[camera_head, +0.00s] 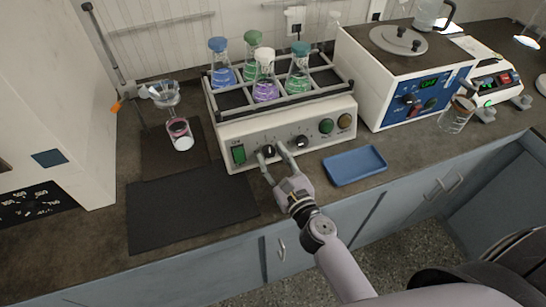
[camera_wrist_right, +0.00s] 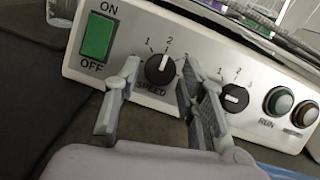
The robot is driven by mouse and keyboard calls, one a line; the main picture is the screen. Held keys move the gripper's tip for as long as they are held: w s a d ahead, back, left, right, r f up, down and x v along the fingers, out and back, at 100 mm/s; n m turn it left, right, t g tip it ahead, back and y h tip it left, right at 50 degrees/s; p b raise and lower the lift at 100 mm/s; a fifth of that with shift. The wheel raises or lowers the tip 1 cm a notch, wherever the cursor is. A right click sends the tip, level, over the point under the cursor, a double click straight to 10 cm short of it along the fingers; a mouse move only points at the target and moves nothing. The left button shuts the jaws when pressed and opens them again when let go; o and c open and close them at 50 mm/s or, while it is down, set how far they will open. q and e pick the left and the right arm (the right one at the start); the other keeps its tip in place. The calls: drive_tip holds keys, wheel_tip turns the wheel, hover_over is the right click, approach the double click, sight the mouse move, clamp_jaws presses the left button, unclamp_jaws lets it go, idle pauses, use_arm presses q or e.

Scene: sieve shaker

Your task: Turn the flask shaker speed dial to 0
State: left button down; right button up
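The flask shaker (camera_head: 285,128) is a white box with a rack of coloured flasks on top. Its black speed dial (camera_wrist_right: 160,69), labelled SPEED, also shows in the head view (camera_head: 268,150). The dial's white mark points roughly up, near the 2; the 3 is partly hidden by a finger. My right gripper (camera_wrist_right: 160,80) is open, one finger on each side of the speed dial, close to the front panel. I see a gap between the fingers and the dial, and cannot tell any contact. My left gripper is not in view.
A second dial (camera_wrist_right: 235,97) sits right of the speed dial, near my right finger. A green ON/OFF switch (camera_wrist_right: 97,37) is at the left. A blue tray (camera_head: 355,165) and a dark mat (camera_head: 190,208) lie in front. A blue-fronted heater (camera_head: 405,80) stands right.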

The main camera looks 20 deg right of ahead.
drive_tip(key=c, duration=0.5)
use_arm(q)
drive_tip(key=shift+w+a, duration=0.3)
use_arm(e)
clamp_jaws()
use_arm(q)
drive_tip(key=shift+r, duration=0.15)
